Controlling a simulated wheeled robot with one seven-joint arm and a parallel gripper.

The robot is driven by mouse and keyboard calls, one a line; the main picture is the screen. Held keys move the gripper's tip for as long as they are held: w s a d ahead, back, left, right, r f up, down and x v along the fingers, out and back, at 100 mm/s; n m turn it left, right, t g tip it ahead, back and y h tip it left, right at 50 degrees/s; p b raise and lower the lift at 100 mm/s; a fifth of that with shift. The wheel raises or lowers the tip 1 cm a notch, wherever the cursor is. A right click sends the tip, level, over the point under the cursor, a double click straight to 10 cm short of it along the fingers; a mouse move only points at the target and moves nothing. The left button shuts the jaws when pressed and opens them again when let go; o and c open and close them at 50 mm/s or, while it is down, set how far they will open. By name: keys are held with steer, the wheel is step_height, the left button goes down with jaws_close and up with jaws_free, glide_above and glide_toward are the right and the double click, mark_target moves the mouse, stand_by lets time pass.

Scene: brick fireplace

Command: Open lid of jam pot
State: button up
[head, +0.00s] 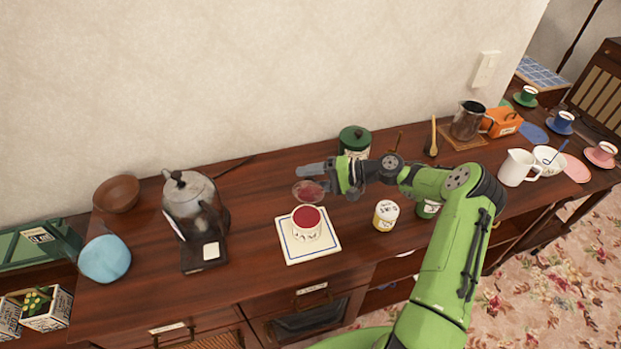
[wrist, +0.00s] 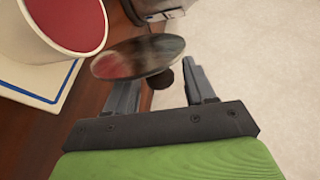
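The jam pot (head: 306,224) is a white pot with red jam showing at its uncovered top, standing on a white, blue-edged tile (head: 289,254). It also shows in the wrist view (wrist: 62,32). Its round lid (head: 308,192), reddish and glassy, is off the pot, just behind it. In the wrist view the lid (wrist: 135,58) is tilted and blurred, its dark knob between my fingers. My gripper (wrist: 165,90) has its fingers apart, with a gap visible on both sides of the knob. In the head view my gripper (head: 316,179) is behind the pot. Whether the lid touches the table is unclear.
A dark green canister (head: 355,140) stands behind my gripper. A yellow-white jar (head: 386,215) and a green jar (head: 428,208) stand right of the pot. A kettle (head: 190,194) is at left. Bare wooden tabletop (head: 262,190) lies between kettle and pot.

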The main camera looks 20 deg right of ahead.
steer(key=v, duration=1.5)
steer(key=shift+d+r, duration=0.15)
steer(key=shift+d, duration=0.15)
steer(key=s+a+r+n+g+h, duration=0.2)
steer(key=s+a+r+g+h, duration=0.15)
steer(key=a, duration=0.45)
steer(key=s+a+r+n+g+h, duration=0.2)
steer(key=a+r+h, duration=0.25)
steer(key=a, duration=0.45)
steer(key=s+r+t+h, duration=0.2)
steer(key=s+r+h, duration=0.1)
steer(key=s, duration=0.7)
steer(key=s+r+n+t+h, duration=0.1)
steer(key=s+r+t+h, duration=0.2)
steer(key=s, duration=0.8)
steer(key=shift+s+d+r, duration=0.25)
steer(key=shift+d+r, duration=0.05)
steer(key=shift+d, duration=0.1)
